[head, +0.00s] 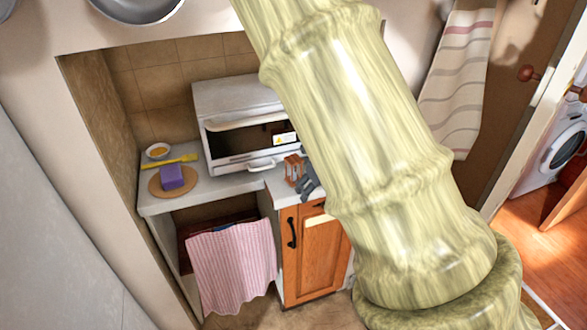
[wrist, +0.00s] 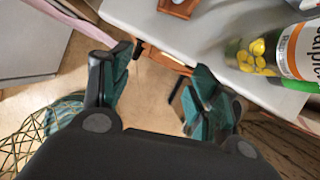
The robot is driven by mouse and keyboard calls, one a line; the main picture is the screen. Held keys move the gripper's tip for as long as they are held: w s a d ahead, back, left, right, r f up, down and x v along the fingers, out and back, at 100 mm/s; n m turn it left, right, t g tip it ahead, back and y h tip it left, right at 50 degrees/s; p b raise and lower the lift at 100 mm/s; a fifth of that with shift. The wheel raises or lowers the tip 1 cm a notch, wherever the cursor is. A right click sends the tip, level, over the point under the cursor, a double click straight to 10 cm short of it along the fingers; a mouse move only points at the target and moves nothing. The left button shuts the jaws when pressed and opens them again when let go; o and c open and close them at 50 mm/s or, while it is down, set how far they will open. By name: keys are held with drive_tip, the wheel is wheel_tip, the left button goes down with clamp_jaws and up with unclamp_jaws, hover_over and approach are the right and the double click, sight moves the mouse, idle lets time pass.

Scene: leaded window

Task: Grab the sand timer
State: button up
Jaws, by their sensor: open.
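The sand timer (head: 293,168) has a reddish-brown wooden frame and stands on the counter just right of the white toaster oven in the head view. In the wrist view only a wooden base, apparently the timer's (wrist: 180,7), shows at the top edge; the rest is cut off. My gripper (head: 310,186) is close to the timer at the counter's front edge, partly hidden by my arm. In the wrist view my gripper (wrist: 163,75) has its dark green fingers spread wide, with nothing between them, and the timer's base lies beyond the fingertips.
The white toaster oven (head: 240,125) stands on the counter (wrist: 235,20). A clear bottle of yellow pieces (wrist: 272,55) stands right of the timer in the wrist view. A purple block (head: 171,177) sits on a round board at left. A wire basket (wrist: 35,125) is at lower left.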

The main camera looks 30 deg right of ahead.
sight(294, 159)
drive_tip(key=w+p, duration=0.3)
drive_tip(key=w, duration=0.4)
drive_tip(key=shift+w+d+r, duration=0.1)
drive_tip(key=shift+d, duration=0.05)
drive_tip(key=w+p, duration=0.2)
drive_tip(key=w, duration=0.2)
drive_tip(key=shift+w+r, duration=0.15)
drive_tip(key=shift+w, duration=0.15)
drive_tip(key=shift+p+x, duration=0.4)
drive_tip(key=shift+x, duration=0.45)
drive_tip(key=shift+d, duration=0.1)
drive_tip(key=c, duration=1.1)
drive_tip(key=shift+r, duration=0.2)
